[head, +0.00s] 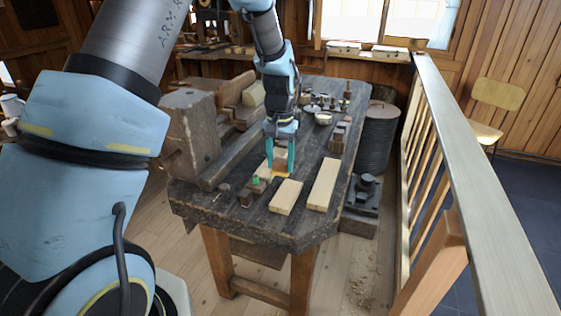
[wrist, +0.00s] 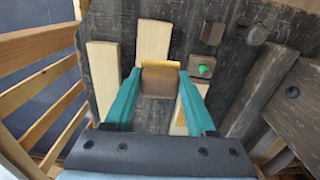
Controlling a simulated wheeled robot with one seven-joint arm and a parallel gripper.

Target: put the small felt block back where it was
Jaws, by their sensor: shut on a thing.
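My gripper (head: 280,158) is low over the near part of the dark workbench, its teal fingers pointing down. In the wrist view its fingers (wrist: 158,95) are shut on a small brown block (wrist: 160,81), which I take to be the felt block. In the head view the block (head: 280,166) shows between the fingers. A yellow-orange patch (head: 281,176) lies on the bench just under or beside the block; it also shows in the wrist view (wrist: 164,64). I cannot tell whether the block touches it.
Pale boards lie close by: a short one (head: 286,198), a longer one (head: 323,186) and another partly behind the gripper. A dark block with a green top (head: 256,185) is at the left. Spool-like turned pieces and dishes (head: 324,118) stand behind. A lathe-like wooden machine (head: 190,135) borders the left.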

